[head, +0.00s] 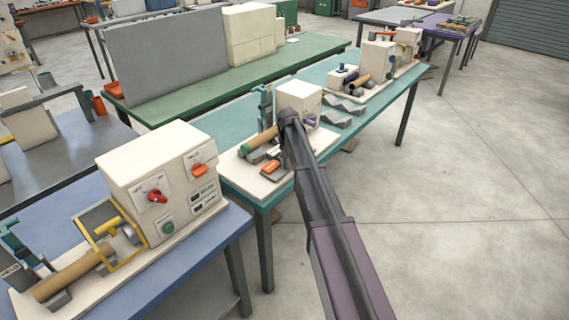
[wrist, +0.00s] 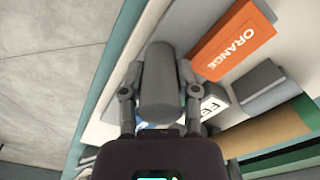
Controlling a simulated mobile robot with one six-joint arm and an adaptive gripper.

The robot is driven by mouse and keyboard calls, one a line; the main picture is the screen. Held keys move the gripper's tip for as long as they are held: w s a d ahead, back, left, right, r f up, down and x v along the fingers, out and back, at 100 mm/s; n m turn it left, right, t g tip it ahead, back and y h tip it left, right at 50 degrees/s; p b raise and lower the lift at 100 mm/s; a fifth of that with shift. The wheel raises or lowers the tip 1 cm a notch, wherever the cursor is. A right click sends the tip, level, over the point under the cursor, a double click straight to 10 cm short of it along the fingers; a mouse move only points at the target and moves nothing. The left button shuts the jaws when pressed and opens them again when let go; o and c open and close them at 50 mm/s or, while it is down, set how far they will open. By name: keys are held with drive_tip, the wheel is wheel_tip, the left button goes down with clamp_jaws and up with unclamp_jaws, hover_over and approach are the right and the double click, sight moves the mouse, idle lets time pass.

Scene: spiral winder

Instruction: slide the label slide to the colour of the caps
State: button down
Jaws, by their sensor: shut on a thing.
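My gripper (wrist: 159,82) is shut on a grey rounded knob (wrist: 158,62) in the wrist view, one finger on each side. I take the knob to be the label slide's handle; its link to the slide is hidden. A white label (wrist: 214,103) starting FE is partly covered. In the head view the orange plate (head: 270,167) lies on the middle machine's white base. A brown tube (head: 262,137) has a green cap (head: 244,150) at its near end. My arm hides the gripper there.
The machine stands on a teal table (head: 231,172). A white control box (head: 298,97) stands behind my arm. Another winder, with a white box (head: 152,165), is on the blue table at left. Grey wavy blocks (head: 345,104) lie farther back. Open floor (head: 460,200) is at right.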

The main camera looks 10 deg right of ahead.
drive_tip(key=shift+s, duration=0.1)
drive_tip(key=shift+c, duration=1.8)
unclamp_jaws()
drive_tip(key=s+r+n+p, duration=0.1)
drive_tip(key=s+r+p, duration=0.1)
drive_tip(key=s, duration=1.5)
drive_tip(key=s+r+n+p, duration=0.1)
drive_tip(key=s+r+p, duration=0.1)
drive_tip(key=s, duration=1.5)
drive_tip(key=shift+s+n, duration=0.4)
drive_tip(key=shift+a+r, duration=0.1)
